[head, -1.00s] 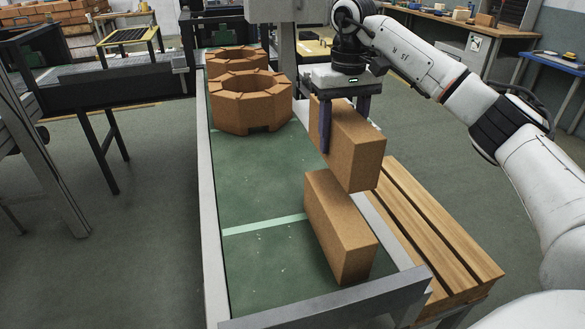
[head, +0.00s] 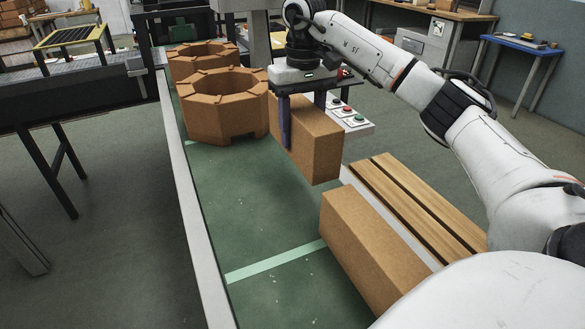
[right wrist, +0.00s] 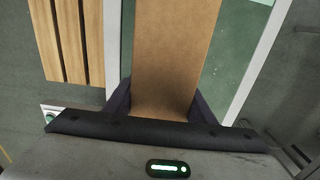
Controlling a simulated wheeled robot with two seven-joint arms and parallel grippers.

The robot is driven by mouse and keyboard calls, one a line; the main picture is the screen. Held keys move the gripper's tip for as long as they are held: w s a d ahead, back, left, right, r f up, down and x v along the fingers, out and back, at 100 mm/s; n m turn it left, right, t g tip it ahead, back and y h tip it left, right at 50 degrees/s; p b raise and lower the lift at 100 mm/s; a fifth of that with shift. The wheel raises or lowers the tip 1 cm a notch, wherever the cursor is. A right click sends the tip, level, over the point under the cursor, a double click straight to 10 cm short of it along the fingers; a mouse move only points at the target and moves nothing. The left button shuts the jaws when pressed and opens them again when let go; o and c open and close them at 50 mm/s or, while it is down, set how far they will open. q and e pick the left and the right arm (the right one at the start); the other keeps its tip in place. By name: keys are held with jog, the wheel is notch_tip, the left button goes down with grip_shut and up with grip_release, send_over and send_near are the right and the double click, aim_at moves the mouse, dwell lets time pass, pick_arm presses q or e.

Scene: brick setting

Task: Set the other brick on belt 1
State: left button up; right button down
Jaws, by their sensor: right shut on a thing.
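My right gripper (head: 303,118) is shut on a tan brick (head: 314,150) and holds it over the green belt (head: 239,216). The held brick also fills the middle of the right wrist view (right wrist: 172,50), between the two dark fingers. I cannot tell how far its lower end is above the belt. Another tan brick (head: 370,255) lies on the belt's right side near the front, apart from the held one, its near end hidden by my arm. My left gripper is not in view.
Two ring-shaped brick stacks (head: 226,118) stand at the belt's far end, left of the held brick. A slatted wooden pallet (head: 418,205) lies to the right of the belt. A control box with buttons (head: 349,116) is behind the gripper. The belt's middle is clear.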

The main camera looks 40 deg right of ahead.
jog(key=shift+f, duration=4.6)
jog(key=shift+f, duration=0.1)
jog(key=c, duration=0.8)
grip_release()
jog(key=shift+s+f, duration=0.1)
jog(key=shift+f, duration=0.05)
notch_tip(320, 180, up, 12)
jog(key=shift+r, duration=0.15)
